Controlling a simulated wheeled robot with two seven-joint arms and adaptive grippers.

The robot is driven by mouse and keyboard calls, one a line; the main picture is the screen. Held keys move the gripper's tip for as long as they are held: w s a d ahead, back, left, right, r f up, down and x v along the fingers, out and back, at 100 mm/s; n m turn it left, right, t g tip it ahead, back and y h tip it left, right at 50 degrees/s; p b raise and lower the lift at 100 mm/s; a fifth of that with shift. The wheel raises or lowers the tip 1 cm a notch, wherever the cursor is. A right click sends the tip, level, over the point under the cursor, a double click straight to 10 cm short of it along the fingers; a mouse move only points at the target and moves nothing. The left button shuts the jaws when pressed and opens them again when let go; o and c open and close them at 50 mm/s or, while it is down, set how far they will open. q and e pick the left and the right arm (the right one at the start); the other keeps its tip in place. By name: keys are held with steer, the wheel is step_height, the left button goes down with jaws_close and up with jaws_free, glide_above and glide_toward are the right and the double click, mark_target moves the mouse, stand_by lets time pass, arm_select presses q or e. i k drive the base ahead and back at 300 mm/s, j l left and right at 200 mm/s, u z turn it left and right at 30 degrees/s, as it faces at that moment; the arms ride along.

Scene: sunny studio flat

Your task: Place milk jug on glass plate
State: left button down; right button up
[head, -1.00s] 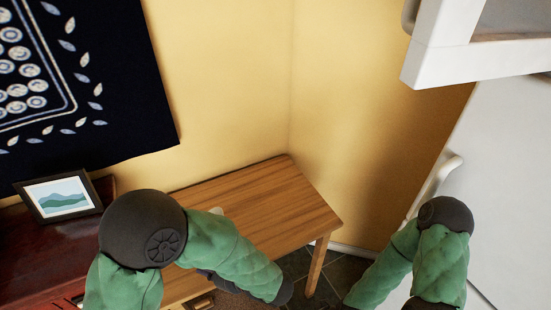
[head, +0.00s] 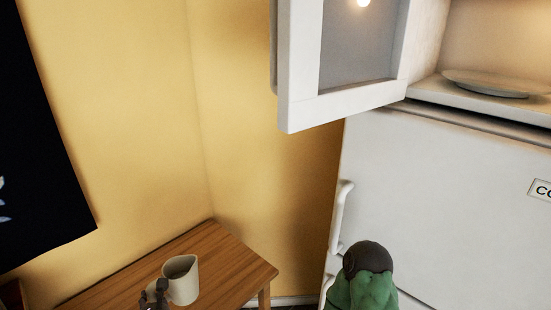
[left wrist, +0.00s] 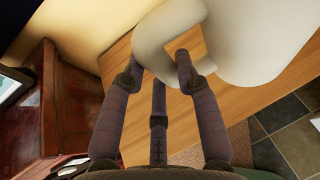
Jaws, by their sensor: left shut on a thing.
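The milk jug (head: 184,287) is a cream, open-topped jug over the wooden table at the bottom left of the head view. My left gripper (head: 155,294) is at its left side. In the left wrist view my left gripper (left wrist: 158,78) has its fingers shut on the handle of the jug (left wrist: 255,45). I cannot tell whether the jug's base touches the table. The glass plate (head: 495,84) lies flat inside the lit, open compartment at the upper right. My right gripper is out of view; only part of my right arm shows.
The wooden table (head: 228,258) stands in the corner by the yellow wall. The white compartment door (head: 300,75) hangs open left of the plate. A white fridge (head: 440,190) with a handle (head: 341,215) is below it. A dark red cabinet (left wrist: 35,120) is beside the table.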

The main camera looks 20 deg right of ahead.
mark_target(502, 81)
steer(key=k+z, duration=0.55)
steer(key=z, duration=1.8)
